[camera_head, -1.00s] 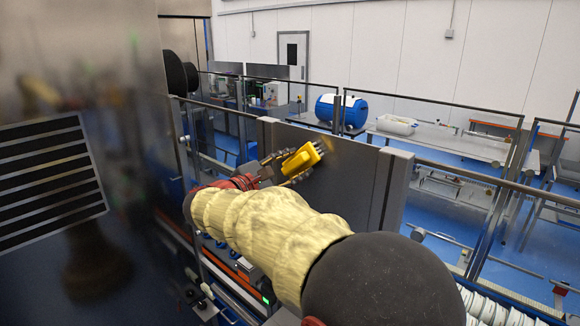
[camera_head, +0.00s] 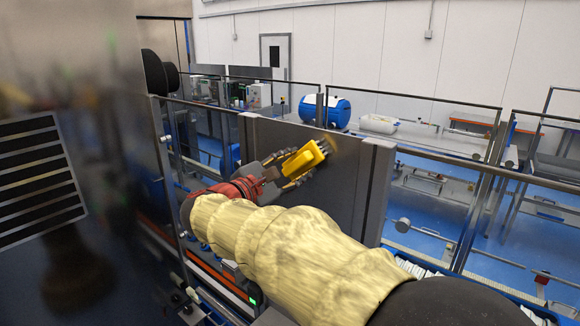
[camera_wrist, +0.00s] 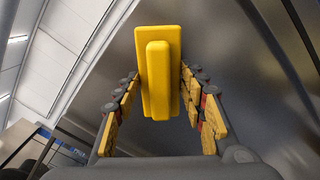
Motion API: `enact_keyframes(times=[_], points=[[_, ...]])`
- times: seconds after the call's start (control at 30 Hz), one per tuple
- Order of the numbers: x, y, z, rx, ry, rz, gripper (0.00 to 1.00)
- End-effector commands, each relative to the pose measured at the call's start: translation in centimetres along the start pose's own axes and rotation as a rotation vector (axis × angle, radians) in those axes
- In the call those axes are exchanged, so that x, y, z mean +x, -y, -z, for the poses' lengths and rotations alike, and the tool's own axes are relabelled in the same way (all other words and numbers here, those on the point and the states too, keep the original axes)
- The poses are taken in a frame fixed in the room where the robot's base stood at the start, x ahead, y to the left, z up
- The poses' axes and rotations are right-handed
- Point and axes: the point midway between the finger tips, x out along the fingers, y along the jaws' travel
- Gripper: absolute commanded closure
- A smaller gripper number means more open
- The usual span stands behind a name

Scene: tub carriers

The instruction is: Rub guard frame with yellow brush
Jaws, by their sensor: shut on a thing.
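The yellow brush (camera_head: 303,159) is in my gripper (camera_head: 292,168), its dark bristle side toward the grey metal panel of the guard frame (camera_head: 345,185). In the wrist view the brush (camera_wrist: 158,70) stands between the two yellow-padded fingers of my gripper (camera_wrist: 160,100), which are shut on it. The panel (camera_wrist: 235,60) fills the right and middle of that view behind the brush. The bristles look to be at or very close to the panel's face; I cannot tell whether they touch. The brush hides part of the panel.
A large shiny metal cabinet (camera_head: 70,130) stands close on the left. Railings (camera_head: 440,155) run to the right of the panel. Beyond them are a blue tank (camera_head: 337,112), a white tub (camera_head: 378,124) and benches on blue floor.

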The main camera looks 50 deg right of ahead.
Motion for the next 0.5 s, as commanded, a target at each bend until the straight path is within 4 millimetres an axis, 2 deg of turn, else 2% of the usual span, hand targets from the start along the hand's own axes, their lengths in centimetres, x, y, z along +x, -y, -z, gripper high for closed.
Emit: enact_keyframes(times=[0.5], points=[[-0.2,2.3,-2.4,0.002,0.001,0.000,0.79]])
